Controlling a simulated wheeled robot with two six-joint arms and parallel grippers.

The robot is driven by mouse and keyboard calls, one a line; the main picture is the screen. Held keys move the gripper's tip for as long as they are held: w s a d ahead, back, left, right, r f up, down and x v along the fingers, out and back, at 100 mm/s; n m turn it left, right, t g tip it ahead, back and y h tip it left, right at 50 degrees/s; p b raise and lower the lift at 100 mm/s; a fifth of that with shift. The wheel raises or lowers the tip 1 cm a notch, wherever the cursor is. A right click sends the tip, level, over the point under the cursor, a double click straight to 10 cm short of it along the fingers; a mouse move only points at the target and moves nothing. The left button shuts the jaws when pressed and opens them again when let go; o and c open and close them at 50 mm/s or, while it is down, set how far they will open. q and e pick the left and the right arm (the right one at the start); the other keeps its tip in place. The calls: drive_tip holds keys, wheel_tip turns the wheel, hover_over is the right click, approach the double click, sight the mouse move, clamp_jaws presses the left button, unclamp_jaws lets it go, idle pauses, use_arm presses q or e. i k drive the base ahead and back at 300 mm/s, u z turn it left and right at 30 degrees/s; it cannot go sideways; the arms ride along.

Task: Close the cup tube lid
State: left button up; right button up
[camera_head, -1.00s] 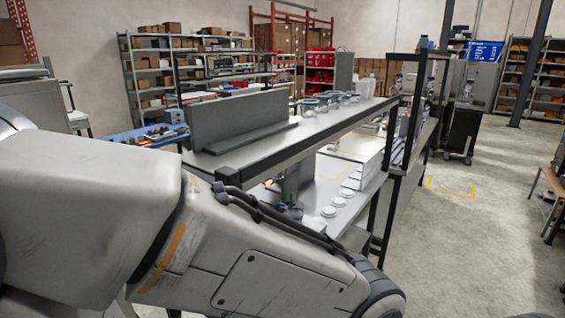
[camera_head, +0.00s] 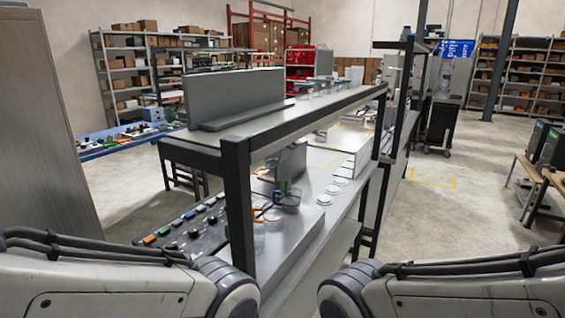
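I cannot make out for certain which thing is the cup tube or its lid. A small clear jar (camera_head: 291,198) stands on the lower metal counter (camera_head: 303,216) of the two-level bench, beside a green item. Several white round lids or discs lie to its right, the nearest one (camera_head: 324,199) flat on the counter. White cup-like things (camera_head: 354,75) stand at the far end of the upper shelf (camera_head: 318,107). My two arms show at the lower left and lower right, but both grippers are out of the frame.
A dark upright post (camera_head: 238,205) carries the near end of the upper shelf. Several glass jars (camera_head: 305,91) stand on that shelf behind a grey panel (camera_head: 234,97). A tray of coloured parts (camera_head: 190,226) lies left of the post. Open floor (camera_head: 455,230) lies to the right.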

sight(286, 153)
drive_tip(key=z, duration=0.55)
drive_tip(key=k, duration=0.65)
drive_tip(key=z, duration=1.05)
drive_tip(key=i, duration=1.95)
drive_tip(key=u, duration=1.15)
drive_tip(key=i, duration=0.75)
drive_tip(key=u, duration=0.7)
